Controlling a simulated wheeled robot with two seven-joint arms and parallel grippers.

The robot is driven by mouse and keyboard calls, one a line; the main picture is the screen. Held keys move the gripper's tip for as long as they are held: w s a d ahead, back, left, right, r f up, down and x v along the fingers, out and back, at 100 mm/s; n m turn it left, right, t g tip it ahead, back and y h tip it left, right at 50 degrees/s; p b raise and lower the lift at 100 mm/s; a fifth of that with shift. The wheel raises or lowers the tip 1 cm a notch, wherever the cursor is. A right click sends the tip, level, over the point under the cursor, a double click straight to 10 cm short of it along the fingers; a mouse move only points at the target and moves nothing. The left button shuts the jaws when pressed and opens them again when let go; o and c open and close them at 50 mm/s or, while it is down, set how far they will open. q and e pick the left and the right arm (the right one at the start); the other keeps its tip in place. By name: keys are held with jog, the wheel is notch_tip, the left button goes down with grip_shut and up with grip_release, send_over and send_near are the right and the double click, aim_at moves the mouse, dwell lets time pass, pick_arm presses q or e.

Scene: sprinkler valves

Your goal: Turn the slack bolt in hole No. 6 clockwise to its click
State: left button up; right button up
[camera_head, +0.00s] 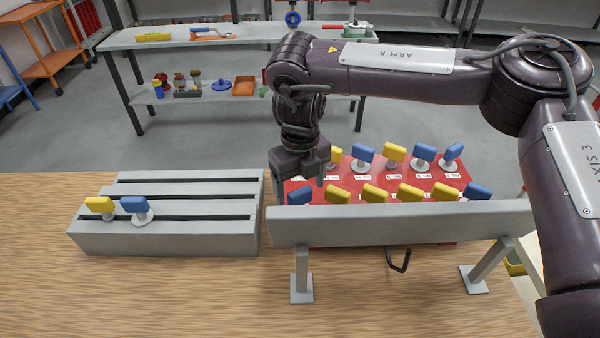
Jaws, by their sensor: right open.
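A red plate (345,180) carries two rows of bolts with flat yellow or blue heads. The back row shows a yellow bolt (335,156), a blue bolt (363,153) and others, with small white labels too small to read. The front row runs from a blue bolt (300,195) to another blue bolt (477,190), with several yellow ones between. I cannot tell which hole is No. 6. My right gripper (301,186) is open and points down over the plate's left end. It hides part of the back row there. My left gripper is out of view.
A grey bar (400,224) on two feet stands before the plate, hiding its lower part. A grey slotted block (165,238) at left holds a yellow bolt (100,206) and a blue bolt (137,206). The wooden table (150,300) is clear in front.

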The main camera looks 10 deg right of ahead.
aim_at(300, 191)
notch_tip(300, 191, down, 3)
jog(key=shift+f+p, duration=0.2)
jog(key=shift+p, duration=0.1)
jog(key=shift+f, duration=0.4)
jog(key=shift+c, duration=0.3)
jog(key=c, duration=1)
jog(key=m+p, duration=0.1)
jog(key=m, duration=0.2)
jog(key=shift+m, duration=1.2)
